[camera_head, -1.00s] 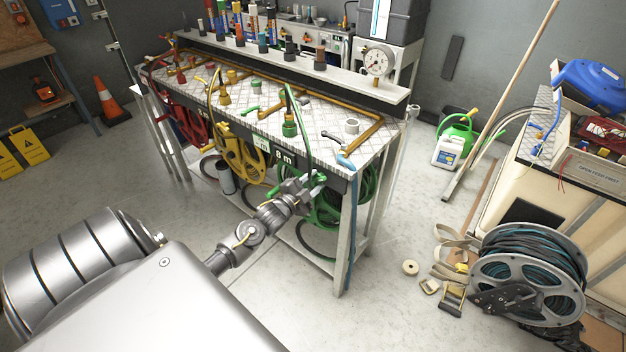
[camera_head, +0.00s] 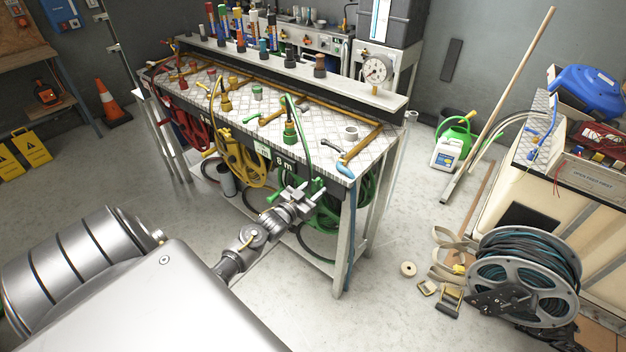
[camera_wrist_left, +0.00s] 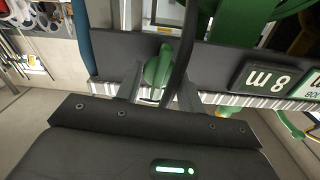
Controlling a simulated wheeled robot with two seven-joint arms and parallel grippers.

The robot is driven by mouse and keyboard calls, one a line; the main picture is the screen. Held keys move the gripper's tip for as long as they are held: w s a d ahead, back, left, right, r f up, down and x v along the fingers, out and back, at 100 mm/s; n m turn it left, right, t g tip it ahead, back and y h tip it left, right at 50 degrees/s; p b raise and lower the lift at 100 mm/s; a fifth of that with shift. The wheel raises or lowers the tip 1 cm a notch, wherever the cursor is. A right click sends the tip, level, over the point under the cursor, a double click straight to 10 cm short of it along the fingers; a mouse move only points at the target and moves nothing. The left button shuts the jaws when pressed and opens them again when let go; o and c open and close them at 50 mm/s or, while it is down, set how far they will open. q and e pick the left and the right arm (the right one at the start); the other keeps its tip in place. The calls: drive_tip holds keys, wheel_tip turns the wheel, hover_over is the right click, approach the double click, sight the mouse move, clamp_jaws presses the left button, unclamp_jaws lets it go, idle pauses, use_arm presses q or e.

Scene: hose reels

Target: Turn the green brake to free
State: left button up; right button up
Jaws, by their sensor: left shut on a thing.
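The green brake (camera_wrist_left: 158,68) is a small green lever on the dark front rail of the bench, seen in the left wrist view. My left gripper (camera_wrist_left: 157,92) has its two fingers on either side of it and is shut on it. In the head view my left gripper (camera_head: 313,192) is at the bench's front edge, right of the "8 m" label (camera_head: 285,162). It hides most of the brake there. The green reel (camera_head: 326,210) hangs below the bench top behind the gripper. It also shows in the wrist view (camera_wrist_left: 250,20). My right gripper is not in view.
A yellow reel (camera_head: 243,165) and a red reel (camera_head: 190,125) hang farther left. A dark strip (camera_wrist_left: 181,55) crosses close to the brake in the wrist view. A cable drum (camera_head: 525,275) stands on the floor at right. The floor before the bench is mostly clear.

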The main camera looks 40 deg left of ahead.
use_arm(q)
drive_tip(key=shift+n, duration=0.6)
drive_tip(key=o, duration=1)
drive_tip(key=shift+c, duration=0.2)
drive_tip(key=s+b, duration=0.1)
drive_tip(key=s, duration=1)
drive_tip(key=shift+w+d, duration=0.1)
drive_tip(key=shift+d, duration=0.05)
